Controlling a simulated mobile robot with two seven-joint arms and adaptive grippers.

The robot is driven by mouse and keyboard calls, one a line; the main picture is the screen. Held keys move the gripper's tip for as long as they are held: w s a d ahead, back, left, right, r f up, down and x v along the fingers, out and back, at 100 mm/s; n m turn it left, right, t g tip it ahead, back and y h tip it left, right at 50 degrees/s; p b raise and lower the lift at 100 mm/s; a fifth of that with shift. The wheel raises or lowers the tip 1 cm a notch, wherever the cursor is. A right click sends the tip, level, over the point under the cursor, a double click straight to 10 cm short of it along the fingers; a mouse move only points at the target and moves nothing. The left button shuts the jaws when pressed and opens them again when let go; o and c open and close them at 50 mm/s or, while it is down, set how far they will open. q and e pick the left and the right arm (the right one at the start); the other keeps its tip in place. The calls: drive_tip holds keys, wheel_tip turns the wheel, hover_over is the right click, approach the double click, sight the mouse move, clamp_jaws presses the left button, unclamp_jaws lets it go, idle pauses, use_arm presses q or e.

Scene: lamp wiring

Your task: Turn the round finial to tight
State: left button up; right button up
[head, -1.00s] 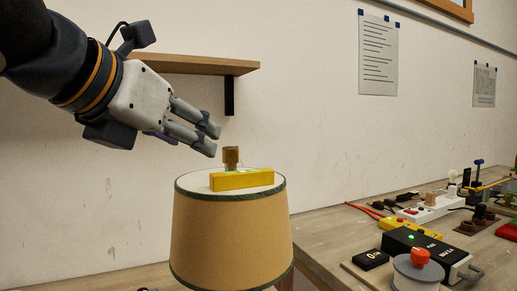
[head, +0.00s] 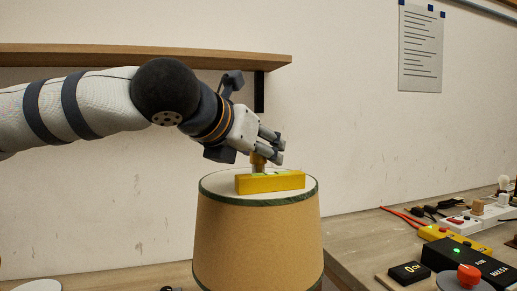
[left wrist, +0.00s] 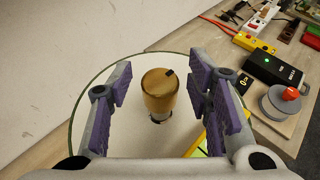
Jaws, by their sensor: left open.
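The finial (left wrist: 160,92) is a round brass-coloured knob with a dark mark on its top, standing upright above the middle of the lampshade (head: 258,240). In the head view the finial (head: 258,160) is partly covered by my left gripper (head: 279,153). In the left wrist view my left gripper (left wrist: 163,90) is open, its purple-padded fingers on either side of the finial with gaps to both sides. A yellow level (head: 270,182) lies on the shade's top beside the finial. My right gripper is not in view.
A bench at the right holds a black box with a green light (head: 465,258), a red knob (head: 468,275), a small black box (head: 409,272) and a white power strip (head: 470,222). A wooden shelf (head: 150,57) runs along the wall behind my left arm.

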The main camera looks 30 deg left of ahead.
use_arm(q)
clamp_jaws()
